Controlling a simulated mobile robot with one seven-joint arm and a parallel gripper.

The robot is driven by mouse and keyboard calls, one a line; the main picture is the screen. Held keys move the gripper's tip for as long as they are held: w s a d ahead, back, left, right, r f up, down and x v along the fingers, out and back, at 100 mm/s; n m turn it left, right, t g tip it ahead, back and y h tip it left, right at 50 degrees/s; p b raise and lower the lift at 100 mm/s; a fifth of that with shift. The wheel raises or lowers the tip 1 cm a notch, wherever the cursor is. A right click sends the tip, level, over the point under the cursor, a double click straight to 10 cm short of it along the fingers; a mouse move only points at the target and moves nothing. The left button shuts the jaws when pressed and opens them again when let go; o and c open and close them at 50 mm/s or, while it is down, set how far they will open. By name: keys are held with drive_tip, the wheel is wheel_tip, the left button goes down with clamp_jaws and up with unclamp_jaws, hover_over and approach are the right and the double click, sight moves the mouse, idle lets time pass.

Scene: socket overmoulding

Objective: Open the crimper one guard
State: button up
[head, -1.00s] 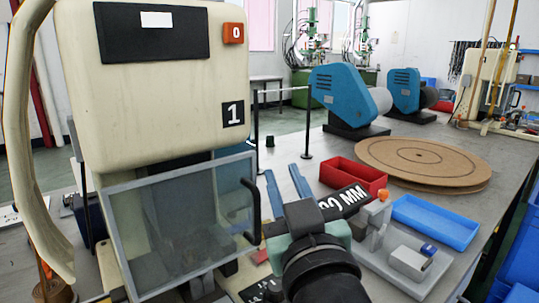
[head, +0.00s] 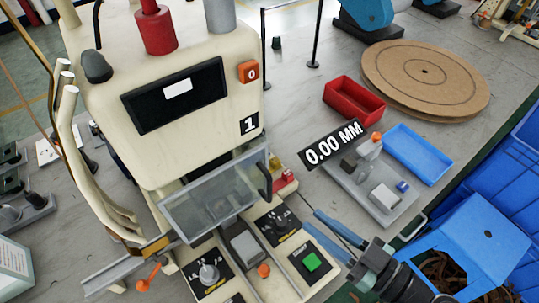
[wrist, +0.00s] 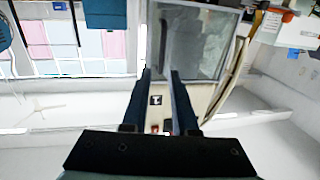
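The crimper one (head: 165,90) is the cream machine marked "1" at the left of the head view. Its guard (head: 205,205), a clear panel in a grey frame, sits across the front below the body and looks down. A black handle (head: 265,182) stands at the guard's right edge. My gripper (head: 311,219) is open and empty, its two blue fingers apart, to the right of and below the handle. In the wrist view the guard (wrist: 205,45) lies beyond the fingertips (wrist: 161,72). No contact shows.
A control panel with knobs and a green button (head: 311,262) is left of my gripper. A gauge with a "0.00 MM" display (head: 333,143), a red bin (head: 354,101), a blue tray (head: 418,155) and cardboard discs (head: 425,80) are to the right.

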sight(270, 199)
drive_tip(key=p+x, duration=0.1)
drive_tip(key=x, duration=0.3)
drive_tip(key=p+x, duration=0.1)
drive_tip(key=x, duration=0.3)
drive_tip(key=r+p+x, duration=0.1)
drive_tip(key=x, duration=0.3)
drive_tip(key=shift+a, duration=0.35)
clamp_jaws()
idle(1.0)
